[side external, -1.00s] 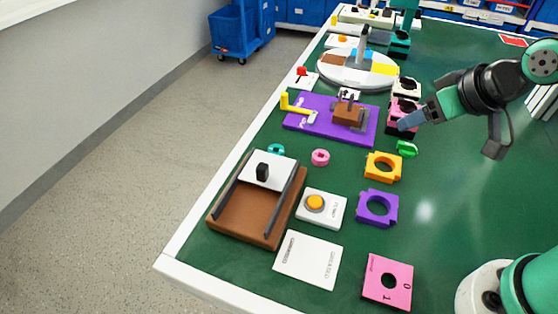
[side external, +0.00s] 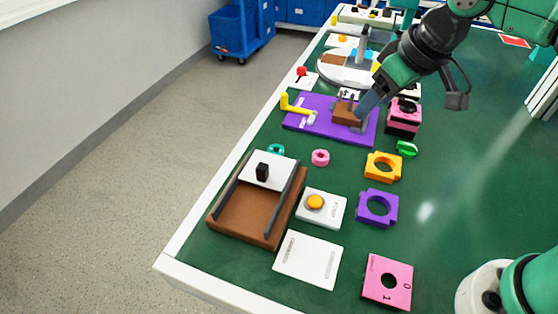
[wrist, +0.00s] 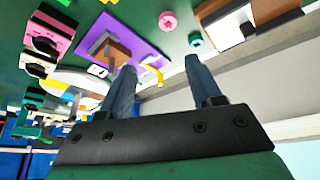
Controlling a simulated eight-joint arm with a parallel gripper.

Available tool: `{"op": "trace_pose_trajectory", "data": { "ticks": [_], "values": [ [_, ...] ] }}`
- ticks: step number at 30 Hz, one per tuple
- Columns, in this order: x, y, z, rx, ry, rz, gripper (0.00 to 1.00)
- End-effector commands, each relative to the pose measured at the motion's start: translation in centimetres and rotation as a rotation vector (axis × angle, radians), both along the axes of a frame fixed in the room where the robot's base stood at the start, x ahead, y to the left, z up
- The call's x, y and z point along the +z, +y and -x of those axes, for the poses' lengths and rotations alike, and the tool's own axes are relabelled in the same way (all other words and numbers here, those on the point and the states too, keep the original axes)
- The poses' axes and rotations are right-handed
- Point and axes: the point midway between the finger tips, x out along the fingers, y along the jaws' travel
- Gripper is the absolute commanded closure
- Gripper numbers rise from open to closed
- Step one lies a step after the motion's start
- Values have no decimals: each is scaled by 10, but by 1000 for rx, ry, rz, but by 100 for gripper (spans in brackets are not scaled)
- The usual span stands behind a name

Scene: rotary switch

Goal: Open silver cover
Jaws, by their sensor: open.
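A purple board (side external: 318,125) lies on the green table in the side view, with a brown block (side external: 345,115) and upright dark pins on it. A yellow lever (side external: 292,106) with a small silver-grey piece (side external: 312,118) sits at its left end. I cannot tell for sure which part is the silver cover; a grey plate right of the brown block is largely hidden behind my gripper.
A black-and-pink box (side external: 403,117) stands close right of the board. A round white turntable (side external: 330,72) is behind.

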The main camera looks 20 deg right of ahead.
Motion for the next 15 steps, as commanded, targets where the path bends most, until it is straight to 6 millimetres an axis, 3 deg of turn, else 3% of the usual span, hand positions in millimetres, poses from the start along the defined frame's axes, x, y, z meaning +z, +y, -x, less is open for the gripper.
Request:
{"op": "trace_pose_trajectory", "data": {
  "ticks": [6, 12, 15],
  "values": [
    [-9, 71, -34, 240, 176, 72, 42],
    [-35, 130, -45, 422, 308, 141, 42],
    [-47, 148, -45, 480, 350, 165, 42]
  ]
}}
